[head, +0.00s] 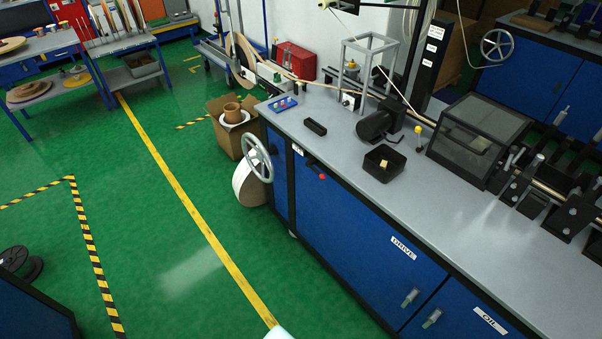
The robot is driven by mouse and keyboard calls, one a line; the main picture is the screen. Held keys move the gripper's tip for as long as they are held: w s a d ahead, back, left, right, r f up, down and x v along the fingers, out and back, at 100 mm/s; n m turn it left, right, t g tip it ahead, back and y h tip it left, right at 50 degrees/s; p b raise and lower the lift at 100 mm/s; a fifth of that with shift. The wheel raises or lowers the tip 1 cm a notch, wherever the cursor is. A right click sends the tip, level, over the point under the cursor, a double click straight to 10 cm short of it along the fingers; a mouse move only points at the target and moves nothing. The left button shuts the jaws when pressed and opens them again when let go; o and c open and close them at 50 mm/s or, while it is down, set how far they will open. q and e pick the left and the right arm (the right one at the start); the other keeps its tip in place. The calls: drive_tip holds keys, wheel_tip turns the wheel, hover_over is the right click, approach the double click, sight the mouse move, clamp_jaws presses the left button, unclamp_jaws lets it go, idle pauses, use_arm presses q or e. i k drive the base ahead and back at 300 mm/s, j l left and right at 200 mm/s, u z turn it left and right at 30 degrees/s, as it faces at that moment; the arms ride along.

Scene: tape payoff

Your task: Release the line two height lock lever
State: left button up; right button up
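A short lever with a red knob (322,177) sticks out from the front edge of the grey-topped bench (350,155). It sits to the right of a grey handwheel (257,157) on the bench's left end. A small white label (298,150) is beside it, too small to read. I cannot tell from markings whether this is the line two height lock lever. A pale piece at the bottom edge looks like part of my own body. Neither of my grippers shows in the head view.
A black tray (383,175), a motor (378,122) and a dark clear-lidded box (478,133) stand on the bench. A cardboard box (224,135) and a pale reel (243,188) are beside its left end. Green floor (130,220) left of the bench is clear. Another handwheel (497,62) is at back right.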

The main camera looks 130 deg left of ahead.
sight(315, 171)
drive_tip(key=u, duration=1)
drive_tip(key=k+j+u, duration=0.1)
drive_tip(key=u, duration=1.45)
drive_tip(key=j+u, duration=0.15)
drive_tip(key=u, duration=0.9)
drive_tip(key=j+u, duration=0.1)
drive_tip(key=u, duration=0.4)
drive_tip(key=i+j, duration=0.5)
drive_tip(key=i+j+u, duration=0.15)
drive_tip(key=i+j, duration=0.35)
drive_tip(key=j, duration=0.2)
